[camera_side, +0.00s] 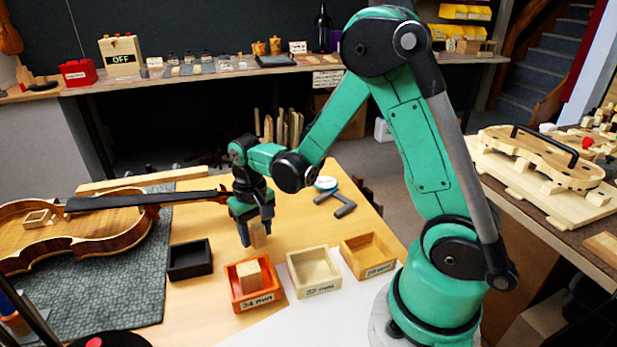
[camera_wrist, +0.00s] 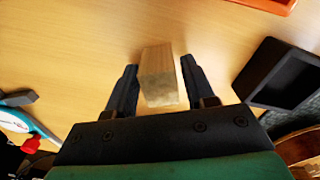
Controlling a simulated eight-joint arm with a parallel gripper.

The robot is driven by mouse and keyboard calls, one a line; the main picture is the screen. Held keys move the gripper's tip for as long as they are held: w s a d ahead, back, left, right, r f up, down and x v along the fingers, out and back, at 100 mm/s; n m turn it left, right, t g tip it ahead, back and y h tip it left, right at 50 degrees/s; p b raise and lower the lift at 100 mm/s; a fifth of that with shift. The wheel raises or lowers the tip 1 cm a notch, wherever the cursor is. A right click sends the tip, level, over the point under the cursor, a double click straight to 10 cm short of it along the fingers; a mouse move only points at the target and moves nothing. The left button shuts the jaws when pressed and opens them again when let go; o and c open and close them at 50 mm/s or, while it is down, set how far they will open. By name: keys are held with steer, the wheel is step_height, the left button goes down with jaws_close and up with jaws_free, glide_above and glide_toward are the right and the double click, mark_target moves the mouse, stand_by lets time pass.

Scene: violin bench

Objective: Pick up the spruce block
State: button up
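A pale wooden block, which looks like the spruce block (camera_side: 259,236), stands on the bench beneath my gripper (camera_side: 255,230). In the wrist view the block (camera_wrist: 158,75) lies between the two dark fingers of my gripper (camera_wrist: 159,66). Narrow gaps show between the block and the fingers, so the gripper looks open around it. A second pale wooden block (camera_side: 249,272) sits inside the orange box (camera_side: 262,302) labelled 24 mm. The underside of the block below my gripper is hidden.
A cream box (camera_side: 316,286) and a tan box (camera_side: 378,270) stand right of the orange one. A black tray (camera_side: 190,272) is at its left, also in the wrist view (camera_wrist: 262,75). A violin (camera_side: 90,240) lies on a grey mat (camera_side: 130,310). A grey-handled tool (camera_side: 345,209) lies behind.

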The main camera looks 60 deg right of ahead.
jaws_close()
steer(key=shift+r, duration=0.1)
